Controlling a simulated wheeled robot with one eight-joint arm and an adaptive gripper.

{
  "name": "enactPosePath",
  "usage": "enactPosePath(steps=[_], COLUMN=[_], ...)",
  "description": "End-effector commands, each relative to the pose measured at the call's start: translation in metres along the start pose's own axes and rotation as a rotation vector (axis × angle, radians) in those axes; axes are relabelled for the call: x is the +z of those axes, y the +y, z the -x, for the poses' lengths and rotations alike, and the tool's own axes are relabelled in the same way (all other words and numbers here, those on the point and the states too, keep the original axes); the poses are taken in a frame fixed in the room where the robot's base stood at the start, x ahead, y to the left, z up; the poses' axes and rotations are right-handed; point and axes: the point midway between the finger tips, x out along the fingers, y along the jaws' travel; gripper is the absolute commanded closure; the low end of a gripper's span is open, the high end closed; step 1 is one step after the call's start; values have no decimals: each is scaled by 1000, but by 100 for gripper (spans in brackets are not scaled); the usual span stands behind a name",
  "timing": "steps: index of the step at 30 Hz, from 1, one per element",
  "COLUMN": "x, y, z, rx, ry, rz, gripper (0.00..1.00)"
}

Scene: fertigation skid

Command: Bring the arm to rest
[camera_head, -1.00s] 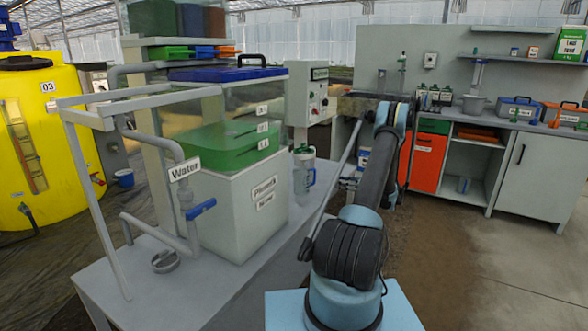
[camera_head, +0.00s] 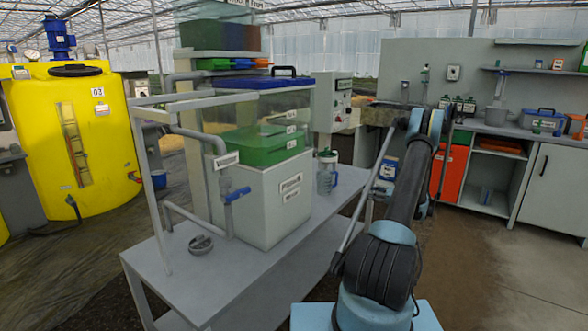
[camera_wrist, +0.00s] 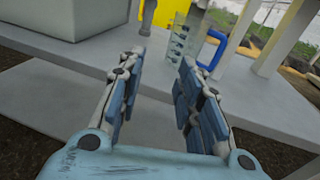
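My gripper (camera_wrist: 163,62) is open in the wrist view, its two blue-padded fingers apart with nothing between them. It points towards the grey skid table (camera_wrist: 120,57). A clear measuring jug (camera_wrist: 184,42) with a blue handle stands on that table beyond the fingertips, apart from them. In the head view my arm (camera_head: 410,185) rises from its light-blue base and bends at the top. The gripper itself cannot be made out there.
A yellow tank (camera_head: 105,150) stands far left. A workbench (camera_head: 555,190) is at the right. The floor at lower right is clear.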

Motion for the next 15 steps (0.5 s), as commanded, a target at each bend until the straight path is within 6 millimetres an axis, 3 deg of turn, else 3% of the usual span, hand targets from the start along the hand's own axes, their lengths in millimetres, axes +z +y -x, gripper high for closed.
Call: enactPosePath(steps=[8,15], x=[30,71], y=[9,28], z=[-21,-43], rx=[18,47], ry=[62,157], rz=[58,152], gripper=[67,67])
